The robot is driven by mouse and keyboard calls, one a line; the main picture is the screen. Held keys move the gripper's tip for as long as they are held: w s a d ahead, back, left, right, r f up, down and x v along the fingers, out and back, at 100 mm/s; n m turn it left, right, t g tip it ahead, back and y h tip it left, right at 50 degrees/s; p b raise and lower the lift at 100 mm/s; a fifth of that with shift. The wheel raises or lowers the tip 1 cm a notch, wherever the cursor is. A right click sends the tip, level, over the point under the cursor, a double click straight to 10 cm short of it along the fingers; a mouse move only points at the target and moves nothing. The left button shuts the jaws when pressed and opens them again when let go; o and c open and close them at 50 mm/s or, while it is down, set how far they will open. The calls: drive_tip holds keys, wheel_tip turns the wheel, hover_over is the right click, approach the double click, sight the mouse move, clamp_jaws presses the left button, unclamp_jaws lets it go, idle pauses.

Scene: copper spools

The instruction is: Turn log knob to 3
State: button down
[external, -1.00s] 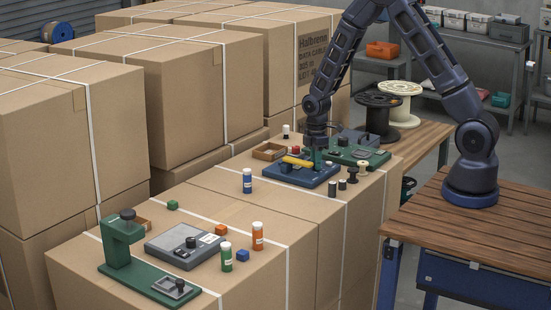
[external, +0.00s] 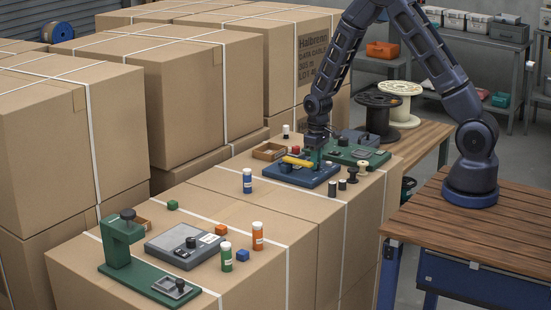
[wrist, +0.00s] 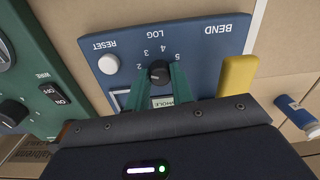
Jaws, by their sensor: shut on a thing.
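The log knob (wrist: 158,70) is a small dark knob on the blue panel (wrist: 215,62) labelled LOG, BEND and RESET. Its numbers appear upside down in the wrist view, with 2, 3, 4 and 5 readable around it. My gripper (wrist: 160,79) has its two green fingers on either side of the knob and is shut on it. I cannot clearly tell which number the pointer faces. In the external view the blue panel (external: 318,181) lies on a cardboard box, and my gripper (external: 316,156) is over it, hiding the knob.
A yellow bar (wrist: 238,76) and a white reset button (wrist: 108,64) flank the knob. A green panel (wrist: 32,75) with a dark knob adjoins the blue one. Small dark spools (external: 342,185) and a blue bottle (external: 247,181) stand close by. Box top in front is partly free.

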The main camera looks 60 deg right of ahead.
drive_tip(key=m, duration=0.4)
drive_tip(key=shift+m, duration=1.7)
drive_tip(key=c, duration=1.2)
unclamp_jaws()
wheel_tip(320, 180, up, 11)
drive_tip(key=shift+s+d, duration=0.1)
